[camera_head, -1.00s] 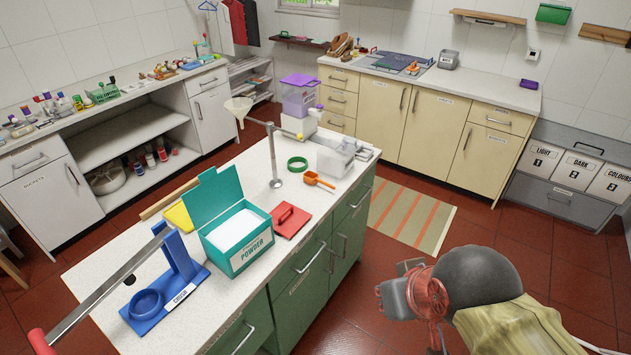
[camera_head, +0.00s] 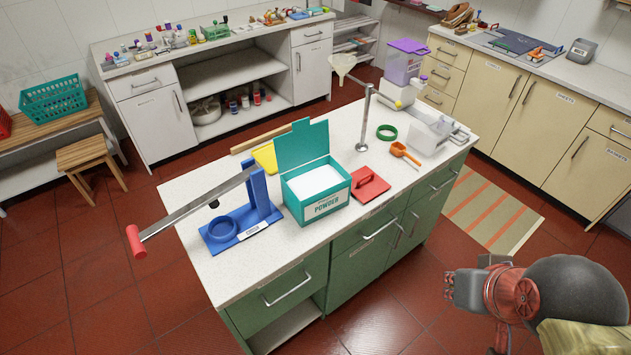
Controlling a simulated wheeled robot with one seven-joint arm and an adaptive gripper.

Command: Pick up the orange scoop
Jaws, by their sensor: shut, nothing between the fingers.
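The orange scoop (camera_head: 403,152) lies on the white top of the green island, near its right end, beside a green ring (camera_head: 386,132) and a clear container. My gripper (camera_head: 452,287) is at the lower right, over the floor in front of the island and well apart from the scoop. It points left, seen from the side, and its fingers are small in view. It is shut and holds nothing.
On the island (camera_head: 233,283) stand a teal powder box (camera_head: 321,202), a red lidded piece (camera_head: 369,184), a blue crusher (camera_head: 240,225) with a long lever, and a metal stand (camera_head: 364,120) with a funnel. Red floor is clear in front.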

